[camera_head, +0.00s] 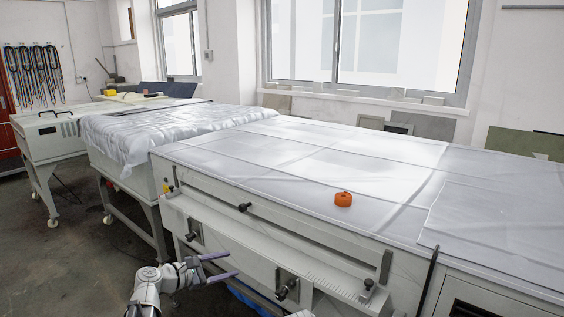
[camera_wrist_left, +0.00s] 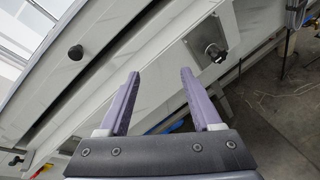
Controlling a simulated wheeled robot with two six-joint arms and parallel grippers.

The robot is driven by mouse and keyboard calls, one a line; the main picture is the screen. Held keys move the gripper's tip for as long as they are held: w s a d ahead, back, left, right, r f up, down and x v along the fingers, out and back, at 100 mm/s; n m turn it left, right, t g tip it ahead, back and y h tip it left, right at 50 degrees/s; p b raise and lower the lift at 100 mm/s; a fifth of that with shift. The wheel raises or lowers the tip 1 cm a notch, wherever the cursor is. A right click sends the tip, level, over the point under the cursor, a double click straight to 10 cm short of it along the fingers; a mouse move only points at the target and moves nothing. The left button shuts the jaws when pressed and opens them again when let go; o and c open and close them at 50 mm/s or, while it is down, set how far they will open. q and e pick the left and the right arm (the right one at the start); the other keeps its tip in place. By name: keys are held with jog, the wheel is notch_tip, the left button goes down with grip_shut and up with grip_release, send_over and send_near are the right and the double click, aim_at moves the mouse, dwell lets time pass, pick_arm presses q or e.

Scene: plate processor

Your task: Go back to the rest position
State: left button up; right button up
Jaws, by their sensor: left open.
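My left gripper (camera_head: 218,265) is at the bottom of the head view, low in front of the plate processor's front side. Its two purple fingers are apart with nothing between them. In the left wrist view the open fingers (camera_wrist_left: 160,100) point toward the machine's pale front panel, which has black knobs and a metal latch plate (camera_wrist_left: 205,42). The plate processor (camera_head: 300,160) has a flat top covered with pale sheets. My right gripper is not seen in either view.
An orange round object (camera_head: 343,199) sits on the machine's top near the front edge. Black knobs and a metal handle (camera_head: 287,287) stick out from the front near my left gripper. A cloth-covered table (camera_head: 150,130) stands behind left. The floor (camera_head: 75,235) at left is clear.

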pick_arm(q)
jog(key=s+d+f+m+g+y, duration=0.3)
jog(key=s+d+f+m+g, duration=0.2)
jog(key=s+d+f+m, duration=0.35)
jog(key=s+d+f+m+g+y, duration=0.4)
jog(key=s+d+f+m, duration=0.15)
jog(key=s+m, duration=0.45)
jog(key=s+a+f+m+g+y, duration=0.1)
jog(key=s+a+f+m+y, duration=0.15)
jog(key=s+m+y, duration=0.4)
notch_tip(320, 180, up, 13)
jog(key=s+n+h+p, duration=0.1)
jog(key=p, duration=1.1)
jog(key=shift+a+r+p, duration=0.2)
jog(key=shift+a+p, duration=0.15)
jog(key=shift+a, duration=0.1)
